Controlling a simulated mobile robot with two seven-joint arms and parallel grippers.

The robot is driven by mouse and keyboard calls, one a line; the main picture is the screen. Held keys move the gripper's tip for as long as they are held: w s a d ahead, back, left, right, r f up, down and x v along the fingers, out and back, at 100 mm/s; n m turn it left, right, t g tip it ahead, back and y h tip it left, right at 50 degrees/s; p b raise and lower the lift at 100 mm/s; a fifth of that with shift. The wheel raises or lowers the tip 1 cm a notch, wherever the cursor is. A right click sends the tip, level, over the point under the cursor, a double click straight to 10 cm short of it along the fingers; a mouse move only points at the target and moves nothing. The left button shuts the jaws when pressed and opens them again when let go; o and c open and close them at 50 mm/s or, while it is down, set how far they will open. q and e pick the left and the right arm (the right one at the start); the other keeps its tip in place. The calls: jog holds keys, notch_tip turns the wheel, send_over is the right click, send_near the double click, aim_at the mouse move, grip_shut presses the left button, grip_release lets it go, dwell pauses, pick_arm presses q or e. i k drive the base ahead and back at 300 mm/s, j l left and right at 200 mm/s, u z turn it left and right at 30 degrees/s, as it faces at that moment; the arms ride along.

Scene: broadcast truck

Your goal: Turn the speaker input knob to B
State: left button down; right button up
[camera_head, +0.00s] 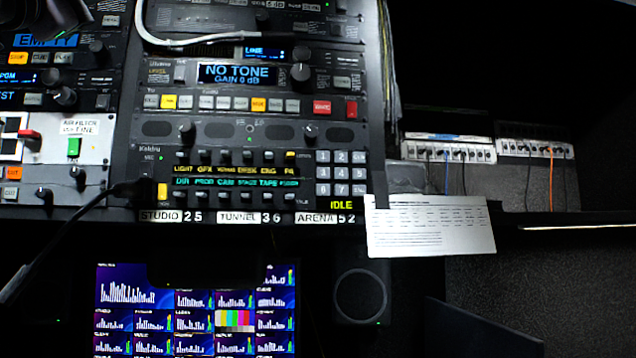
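No label that I can read marks a speaker input knob or a position B. A panel with dark oval grilles (220,131) crosses the middle rack. It carries a round knob (187,131) on its left and another round knob (311,132) on its right. Small marks between them are too small to read, and I cannot tell where either knob points. A larger knob (301,72) sits above, beside the display (237,73) reading "NO TONE GAIN 0 dB". Neither of my grippers is in view.
An intercom panel (240,180) with a keypad sits below the grilles. A thin black gooseneck (70,222) reaches down to the left. A white printed sheet (430,226) hangs at the right. A multi-picture monitor (195,320) and a round speaker (361,297) are below.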

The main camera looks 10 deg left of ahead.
aim_at(311, 133)
jog(key=k, duration=1)
